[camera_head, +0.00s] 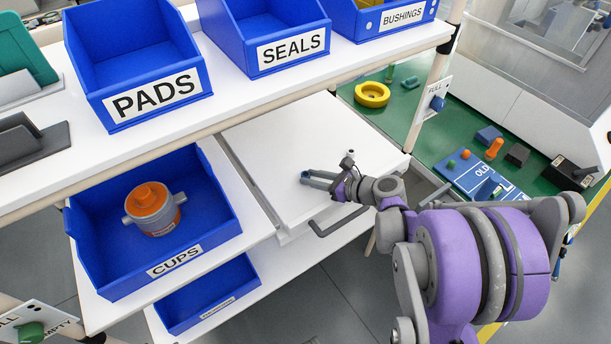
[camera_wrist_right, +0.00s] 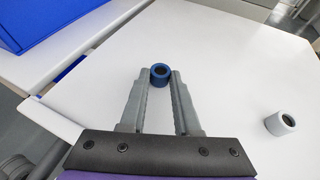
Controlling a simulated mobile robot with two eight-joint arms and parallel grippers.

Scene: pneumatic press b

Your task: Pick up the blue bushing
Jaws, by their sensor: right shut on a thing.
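The blue bushing (camera_wrist_right: 160,75) is a short dark blue ring. In the right wrist view it sits between the tips of my right gripper (camera_wrist_right: 160,80), which is shut on it. The white surface lies below it; I cannot tell whether the bushing touches it or is lifted. My left gripper is not in view.
A grey bushing (camera_wrist_right: 280,123) stands apart on the white surface (camera_head: 275,140), right of my right gripper in the wrist view. A blue CUPS bin (camera_head: 110,285) holding an orange-grey part (camera_head: 152,208) is at left. Bins labelled PADS (camera_head: 155,98), SEALS (camera_head: 292,48) and BUSHINGS (camera_head: 403,16) stand on the upper shelf.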

